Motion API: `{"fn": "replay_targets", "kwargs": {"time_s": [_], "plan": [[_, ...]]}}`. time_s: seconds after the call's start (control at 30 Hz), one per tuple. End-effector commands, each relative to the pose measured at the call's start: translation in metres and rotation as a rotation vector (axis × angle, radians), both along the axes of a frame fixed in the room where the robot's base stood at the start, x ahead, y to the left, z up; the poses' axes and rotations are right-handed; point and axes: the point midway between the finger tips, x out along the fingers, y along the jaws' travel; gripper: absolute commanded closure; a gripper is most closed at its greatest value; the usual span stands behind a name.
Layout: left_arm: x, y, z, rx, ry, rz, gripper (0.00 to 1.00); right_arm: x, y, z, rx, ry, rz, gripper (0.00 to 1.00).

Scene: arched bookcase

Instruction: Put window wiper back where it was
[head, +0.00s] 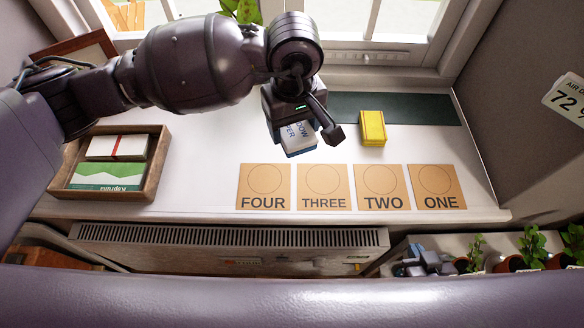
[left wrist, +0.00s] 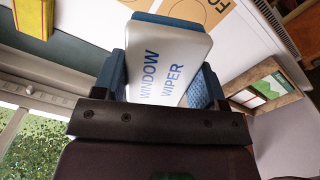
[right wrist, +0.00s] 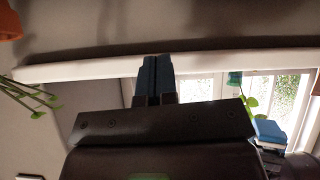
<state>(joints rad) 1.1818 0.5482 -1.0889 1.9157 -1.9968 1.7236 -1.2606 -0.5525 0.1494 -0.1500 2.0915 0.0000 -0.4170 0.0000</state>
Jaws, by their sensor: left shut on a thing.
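The window wiper (head: 300,137) is a white block with a blue lower part, lettered WINDOW WIPER. My left gripper (head: 297,122) is shut on it and holds it over the white sill, behind the FOUR and THREE cards. The lettered face of the wiper fills the middle of the left wrist view (left wrist: 165,65), between the blue fingers. Whether it touches the sill I cannot tell. My right gripper (right wrist: 157,75) is shut and empty, its fingers together below the sill's edge. It seems to show low at the right in the head view (head: 425,262).
Cards marked FOUR (head: 265,188), THREE (head: 323,188), TWO (head: 382,188) and ONE (head: 437,188) lie along the front of the sill. A yellow block (head: 372,128) stands by a dark green strip (head: 420,108). A wooden tray (head: 160,165) holds boxes. Potted plants (head: 530,250) stand lower right.

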Motion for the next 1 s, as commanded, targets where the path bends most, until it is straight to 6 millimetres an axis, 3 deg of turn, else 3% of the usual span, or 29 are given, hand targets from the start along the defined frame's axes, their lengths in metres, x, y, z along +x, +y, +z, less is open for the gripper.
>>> {"fn": "replay_targets", "kwargs": {"time_s": [0.1, 0.43, 0.83, 1.0], "plan": [[-0.001, 0.001, -0.031, 0.001, 0.008, 0.003, 0.53, -0.001, 0.000, -0.006, 0.000, 0.008, 0.002, 1.00], [-0.001, 0.000, -0.100, 0.000, 0.007, 0.002, 0.53, -0.002, 0.001, -0.016, -0.002, 0.021, 0.005, 1.00], [0.000, 0.000, -0.130, 0.000, 0.003, 0.001, 0.53, -0.003, 0.001, -0.021, -0.002, 0.027, 0.006, 1.00], [-0.001, 0.000, -0.155, 0.000, 0.006, 0.002, 0.53, -0.004, 0.000, -0.025, -0.002, 0.033, 0.007, 1.00]]}}
